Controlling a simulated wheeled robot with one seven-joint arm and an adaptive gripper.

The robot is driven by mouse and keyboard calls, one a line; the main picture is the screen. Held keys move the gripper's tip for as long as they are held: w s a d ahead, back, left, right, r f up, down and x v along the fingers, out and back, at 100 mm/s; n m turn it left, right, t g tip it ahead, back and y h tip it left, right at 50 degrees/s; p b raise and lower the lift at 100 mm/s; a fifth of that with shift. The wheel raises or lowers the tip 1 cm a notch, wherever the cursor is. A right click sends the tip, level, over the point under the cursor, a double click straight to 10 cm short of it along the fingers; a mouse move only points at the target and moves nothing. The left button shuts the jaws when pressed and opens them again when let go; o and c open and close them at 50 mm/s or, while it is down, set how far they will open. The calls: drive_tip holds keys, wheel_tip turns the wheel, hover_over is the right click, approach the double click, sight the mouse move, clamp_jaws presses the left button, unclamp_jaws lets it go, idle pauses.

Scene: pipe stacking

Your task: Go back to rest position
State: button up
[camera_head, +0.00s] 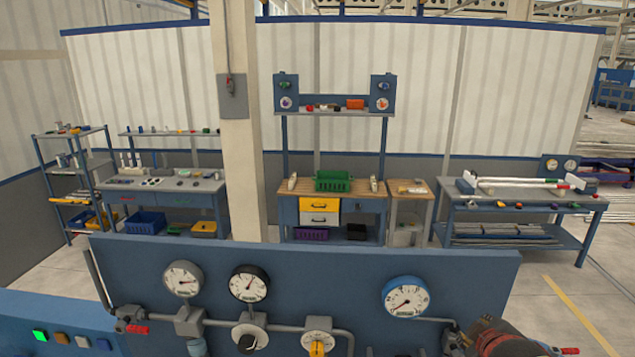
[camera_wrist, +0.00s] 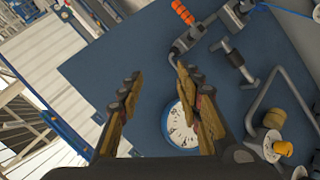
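My gripper (camera_wrist: 158,74) shows in the wrist view with its two dark and yellow-brown fingers spread apart. It is open, with nothing between the fingertips. Behind the fingers lies a blue panel (camera_wrist: 115,70) with a round white gauge (camera_wrist: 181,128), and the right finger covers part of the gauge. In the head view the blue panel (camera_head: 330,265) stands in front, with gauges, grey pipes and valves. A dark brownish shape (camera_head: 505,342) at its lower right edge may be part of my arm; I cannot tell.
A grey-topped table (camera_head: 530,200) on the right bears a white pipe (camera_head: 515,182). Free floor (camera_head: 560,300) shows at the right.

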drive_tip(key=s+a+m+g+y+b, duration=0.15)
drive_tip(key=s+a+m, duration=0.25)
drive_tip(key=s+a, duration=0.5)
drive_tip(key=s+a+m+g+y, duration=0.2)
drive_tip(key=s+a+m+g, duration=0.3)
drive_tip(key=s, duration=0.6)
wheel_tip(320, 180, down, 24)
drive_tip(key=n+t+b, duration=0.1)
drive_tip(key=t+b, duration=0.1)
drive_tip(key=b, duration=2.1)
drive_tip(key=shift+a+f, duration=0.15)
drive_tip(key=shift+a, duration=0.25)
drive_tip(key=shift+w, duration=0.1)
